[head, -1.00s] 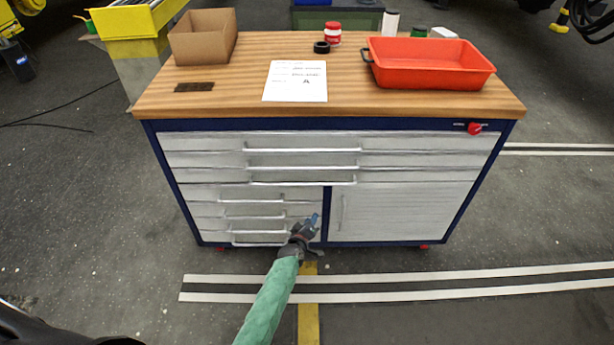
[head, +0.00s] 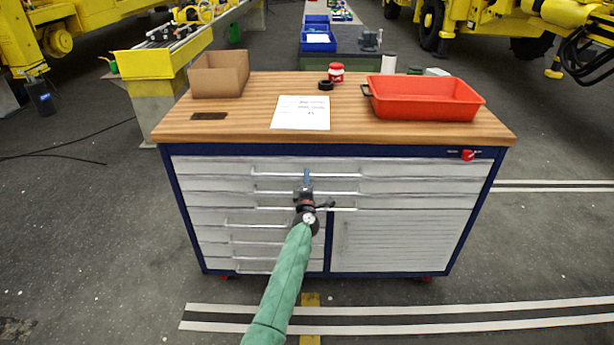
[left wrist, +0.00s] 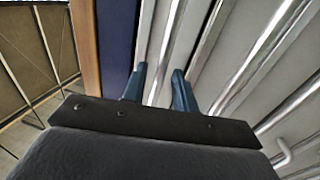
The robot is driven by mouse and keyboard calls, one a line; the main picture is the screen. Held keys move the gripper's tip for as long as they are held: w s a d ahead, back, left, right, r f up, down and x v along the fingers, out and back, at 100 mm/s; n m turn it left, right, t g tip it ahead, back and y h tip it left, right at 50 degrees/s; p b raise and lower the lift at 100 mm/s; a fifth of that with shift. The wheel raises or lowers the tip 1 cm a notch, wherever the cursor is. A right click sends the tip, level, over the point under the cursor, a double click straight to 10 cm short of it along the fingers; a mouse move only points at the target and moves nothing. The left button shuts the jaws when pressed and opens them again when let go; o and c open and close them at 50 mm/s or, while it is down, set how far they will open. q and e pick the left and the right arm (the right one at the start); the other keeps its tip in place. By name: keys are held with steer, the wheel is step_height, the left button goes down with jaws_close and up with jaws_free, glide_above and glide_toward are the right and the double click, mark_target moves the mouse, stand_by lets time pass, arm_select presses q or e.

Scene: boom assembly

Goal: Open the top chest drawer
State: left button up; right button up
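The tool chest has a wooden top and a blue frame (head: 340,150). Its top drawer (head: 420,169) is a wide silver front that looks flush and shut, with a long bar handle (head: 335,176). My left gripper (head: 306,176) is in front of the middle of this handle. In the left wrist view, the two blue fingers of my left gripper (left wrist: 158,84) are apart, pointing at the upper drawer fronts beside the blue frame (left wrist: 117,40). A silver handle bar (left wrist: 170,40) runs near the gap between them; I cannot tell whether they touch it. My right gripper is out of view.
More drawers with bar handles lie below, with a cabinet door (head: 395,243) at lower right. On top are a cardboard box (head: 218,76), a paper sheet (head: 301,113), a red tray (head: 425,98) and a red jar (head: 336,72). The floor in front is clear.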

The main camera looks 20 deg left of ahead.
arm_select(q)
steer(key=shift+x, duration=0.95)
steer(key=shift+w, duration=0.1)
jaws_close()
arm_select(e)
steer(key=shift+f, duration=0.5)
arm_select(q)
steer(key=shift+f, duration=0.1)
